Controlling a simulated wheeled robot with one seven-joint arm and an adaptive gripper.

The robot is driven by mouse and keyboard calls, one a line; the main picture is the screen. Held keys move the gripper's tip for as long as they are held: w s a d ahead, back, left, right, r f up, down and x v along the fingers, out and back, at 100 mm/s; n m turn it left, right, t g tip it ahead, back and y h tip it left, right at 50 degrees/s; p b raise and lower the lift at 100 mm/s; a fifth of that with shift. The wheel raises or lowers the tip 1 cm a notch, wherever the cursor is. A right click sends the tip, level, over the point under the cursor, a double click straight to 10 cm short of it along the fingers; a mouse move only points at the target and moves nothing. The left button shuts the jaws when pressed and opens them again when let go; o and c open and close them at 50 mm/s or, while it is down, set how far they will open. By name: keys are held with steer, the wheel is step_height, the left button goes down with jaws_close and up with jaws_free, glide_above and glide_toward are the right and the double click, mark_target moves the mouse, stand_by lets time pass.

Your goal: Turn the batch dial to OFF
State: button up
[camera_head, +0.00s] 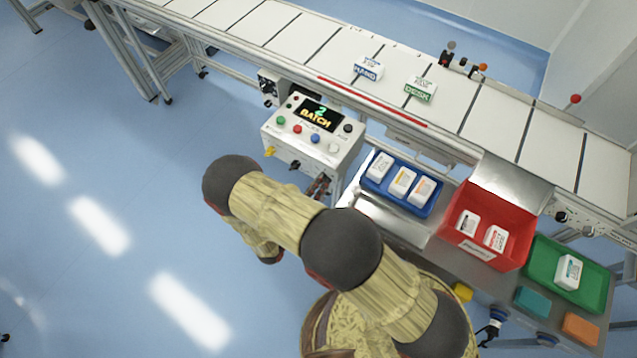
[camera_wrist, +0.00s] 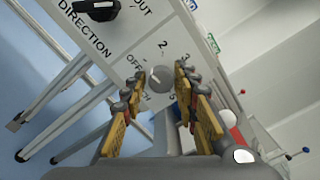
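The batch dial is a round grey knob (camera_wrist: 159,78) on the white panel in the wrist view. OFF and number marks are printed around it, and lettering beside it is partly hidden by a finger. Its pointer direction is hard to tell. My gripper (camera_wrist: 160,92) is open, with one yellow and dark finger on each side of the dial; I cannot tell whether they touch it. In the head view my gripper (camera_head: 318,186) is at the lower front of the control box (camera_head: 330,150), whose screen (camera_head: 318,114) reads 2 BATCH. The dial is not clearly visible there.
A black knob (camera_wrist: 95,10) marked DIRECTION sits near the dial. Coloured buttons (camera_head: 297,129) are on the box top. A conveyor (camera_head: 300,35) runs behind. Blue (camera_head: 400,205), red (camera_head: 500,255) and green (camera_head: 597,300) trays stand to the right. Floor at left is clear.

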steer(key=shift+o, duration=1.1)
steer(key=shift+s, duration=0.1)
steer(key=v, duration=1.2)
